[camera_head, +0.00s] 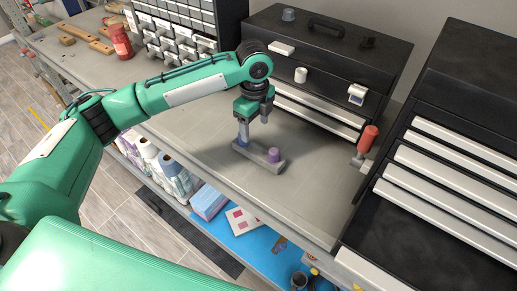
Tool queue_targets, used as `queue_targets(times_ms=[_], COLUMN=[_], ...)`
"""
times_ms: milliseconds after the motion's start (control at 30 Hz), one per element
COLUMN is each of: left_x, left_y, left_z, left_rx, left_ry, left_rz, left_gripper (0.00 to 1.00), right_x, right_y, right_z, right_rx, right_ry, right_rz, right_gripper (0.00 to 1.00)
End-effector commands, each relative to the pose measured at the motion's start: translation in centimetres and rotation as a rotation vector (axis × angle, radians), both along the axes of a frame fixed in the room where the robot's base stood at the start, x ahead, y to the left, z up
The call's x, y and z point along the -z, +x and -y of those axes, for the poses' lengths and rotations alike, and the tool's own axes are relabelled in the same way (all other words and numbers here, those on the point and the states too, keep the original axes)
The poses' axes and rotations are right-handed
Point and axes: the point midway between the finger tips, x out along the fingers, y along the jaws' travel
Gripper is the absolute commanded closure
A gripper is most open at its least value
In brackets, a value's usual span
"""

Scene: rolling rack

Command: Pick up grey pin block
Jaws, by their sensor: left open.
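The grey pin block (261,163) is a small flat bar on the grey worktop, in the middle of the head view. A purple peg (273,154) stands at its right end. My left gripper (243,141) points down over the block's left end, with its fingers at or very near a blue piece there. The left jaws are open. I cannot tell whether the fingers touch the block, as they partly hide its left end. My right gripper is not in view.
A black toolbox (330,50) with drawers stands behind the block. A dark drawer cabinet (455,150) is at the right. A red-handled tool (368,140) stands between them. A small-drawer organiser (180,30) and a red jar (119,41) are at the back left. Worktop around the block is clear.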

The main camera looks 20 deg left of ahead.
Motion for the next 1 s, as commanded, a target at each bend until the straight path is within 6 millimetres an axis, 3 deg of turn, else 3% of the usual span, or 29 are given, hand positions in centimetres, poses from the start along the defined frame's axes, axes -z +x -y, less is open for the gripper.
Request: queue_targets(times_ms=[67, 167, 400, 500, 733, 1000], left_x=[1.4, 2.8, 4.3, 5.4, 8.5, 9.1], left_y=[-0.1, 0.0, -0.1, -0.2, -0.3, -0.3], left_z=[-0.1, -0.1, -0.3, -0.7, -0.9, -0.9], left_rx=[-0.001, -0.001, -0.001, -0.003, -0.001, 0.001], left_ry=[0.002, 0.001, 0.000, 0.002, 0.000, 0.001], left_rz=[-0.002, -0.003, -0.001, -0.002, -0.001, 0.001], left_gripper=[0.33, 0.33, 0.33, 0.33, 0.33, 0.33], right_x=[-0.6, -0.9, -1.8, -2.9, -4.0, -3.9], right_y=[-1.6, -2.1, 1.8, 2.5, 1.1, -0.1], right_z=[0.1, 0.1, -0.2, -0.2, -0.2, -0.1], right_rx=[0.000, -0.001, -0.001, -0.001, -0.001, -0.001], right_ry=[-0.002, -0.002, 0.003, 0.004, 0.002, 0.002], right_rz=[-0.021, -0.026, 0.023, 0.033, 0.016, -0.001], right_gripper=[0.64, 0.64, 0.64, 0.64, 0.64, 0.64])
